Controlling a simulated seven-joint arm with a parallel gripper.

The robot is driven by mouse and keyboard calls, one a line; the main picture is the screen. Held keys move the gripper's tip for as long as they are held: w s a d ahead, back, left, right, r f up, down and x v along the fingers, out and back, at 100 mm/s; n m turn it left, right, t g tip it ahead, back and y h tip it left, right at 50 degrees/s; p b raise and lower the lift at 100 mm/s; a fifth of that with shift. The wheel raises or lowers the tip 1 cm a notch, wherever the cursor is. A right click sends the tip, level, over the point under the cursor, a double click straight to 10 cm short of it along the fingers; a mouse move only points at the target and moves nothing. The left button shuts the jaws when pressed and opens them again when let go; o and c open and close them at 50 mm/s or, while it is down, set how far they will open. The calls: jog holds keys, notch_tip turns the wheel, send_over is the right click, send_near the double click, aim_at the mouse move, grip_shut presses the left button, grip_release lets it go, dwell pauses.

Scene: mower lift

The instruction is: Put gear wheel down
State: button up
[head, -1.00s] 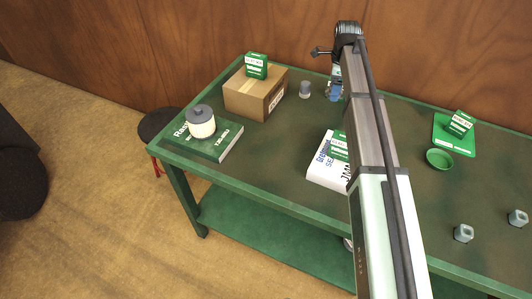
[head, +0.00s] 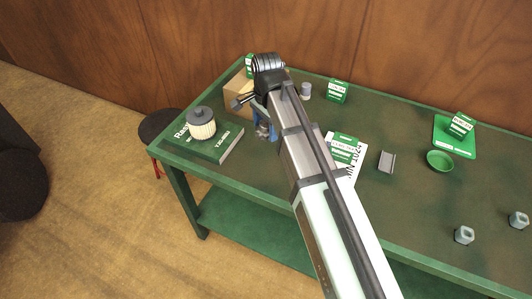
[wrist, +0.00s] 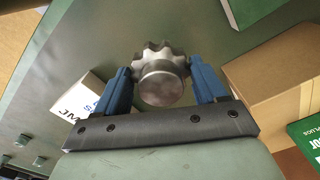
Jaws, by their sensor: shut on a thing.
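The gear wheel (wrist: 162,72) is a grey metal toothed wheel with a round hub, seen in the wrist view. My gripper (wrist: 160,82) is shut on it, with a blue finger on each side. In the head view my gripper (head: 265,130) hangs over the left part of the green table (head: 300,123), between the green book and the cardboard box. The gear wheel is hard to make out there. The gap between it and the table top cannot be told exactly.
A cardboard box (wrist: 285,75) is close on the gripper's right in the wrist view. A green book (head: 226,147) bears a filter (head: 201,126). A white box or book (head: 353,150), a grey bracket (head: 387,161), a green dish (head: 440,161) and a small green box (head: 337,91) stand to the right.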

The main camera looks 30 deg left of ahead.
aim_at(265, 155)
jog(key=shift+f, duration=4.9)
jog(key=shift+f, duration=0.15)
jog(key=o, duration=1.3)
notch_tip(265, 155, up, 12)
jog(key=shift+s+r, duration=0.1)
jog(key=shift+r, duration=0.05)
